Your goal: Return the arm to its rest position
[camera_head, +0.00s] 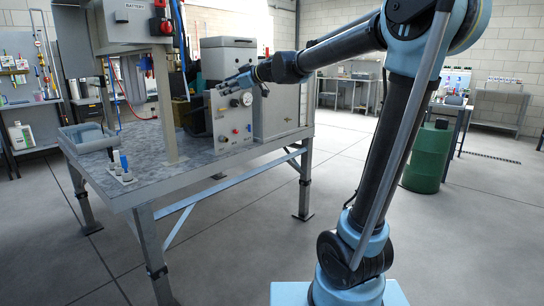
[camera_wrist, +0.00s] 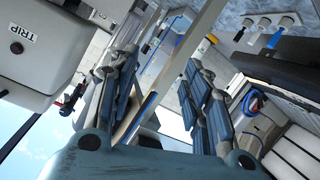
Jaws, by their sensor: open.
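My gripper (camera_head: 232,84) is at the end of my arm, which rises at the right and reaches left over the table. In the head view it is in front of the grey machine with the round gauge, above the tabletop. In the wrist view its two blue-grey fingers (camera_wrist: 165,88) are spread apart. I see nothing held between them; a post and the bench show through the gap. A small white holder (camera_head: 122,175) with blue-topped pieces stands at the table's front left corner. It also shows tilted at the top right of the wrist view (camera_wrist: 267,30).
The metal table (camera_head: 150,195) carries an upright post (camera_head: 164,100), the grey machine (camera_head: 232,125) and a box labelled BATTERY (camera_head: 125,20). A grey box marked TRIP (camera_wrist: 40,45) is close at the wrist view's left. A green drum (camera_head: 428,158) stands right of my arm on open floor.

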